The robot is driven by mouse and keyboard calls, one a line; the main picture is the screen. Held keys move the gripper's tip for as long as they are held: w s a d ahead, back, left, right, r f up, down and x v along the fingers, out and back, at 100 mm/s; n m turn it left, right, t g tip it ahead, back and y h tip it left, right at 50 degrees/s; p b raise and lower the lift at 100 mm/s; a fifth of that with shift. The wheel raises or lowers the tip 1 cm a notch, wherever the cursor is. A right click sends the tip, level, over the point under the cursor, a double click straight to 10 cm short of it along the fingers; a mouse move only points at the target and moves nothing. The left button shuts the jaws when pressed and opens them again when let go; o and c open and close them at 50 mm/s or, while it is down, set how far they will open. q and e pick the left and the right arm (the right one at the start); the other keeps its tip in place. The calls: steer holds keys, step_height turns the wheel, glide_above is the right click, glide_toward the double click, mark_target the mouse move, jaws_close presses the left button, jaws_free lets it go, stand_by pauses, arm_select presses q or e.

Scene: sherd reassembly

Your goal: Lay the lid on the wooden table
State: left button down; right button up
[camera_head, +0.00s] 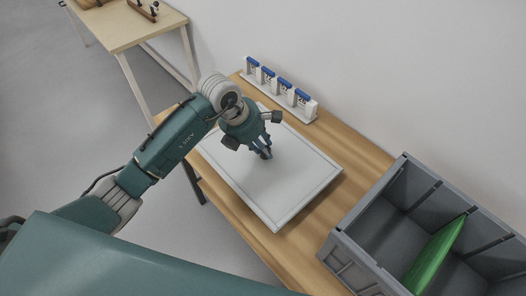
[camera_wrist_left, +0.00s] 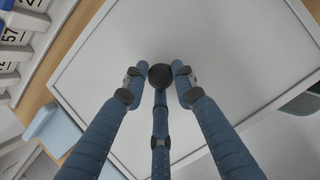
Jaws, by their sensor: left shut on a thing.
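The lid (camera_head: 285,190) is a large, flat, light grey panel with a raised border. It is over the wooden table (camera_head: 345,150) and roughly level in the head view; I cannot tell whether its underside touches the table. My left gripper (camera_head: 265,153) is above the middle of the lid, fingers pointing down. In the left wrist view my left gripper (camera_wrist_left: 160,78) has its three blue fingers closed around a dark round knob (camera_wrist_left: 160,75) on the lid (camera_wrist_left: 225,50). My right gripper is not in view.
A grey open crate (camera_head: 340,265) stands at the right end of the table with a green piece (camera_head: 435,255) inside. A row of blue-and-white numbered holders (camera_head: 280,88) stands along the wall. Another table (camera_head: 112,25) is at the back left.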

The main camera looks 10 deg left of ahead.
arm_select(q)
step_height(320, 180, down, 3)
steer(key=shift+r, duration=0.1)
steer(key=c, duration=1.4)
jaws_free()
steer(key=b+v, duration=0.1)
steer(key=v, duration=1.1)
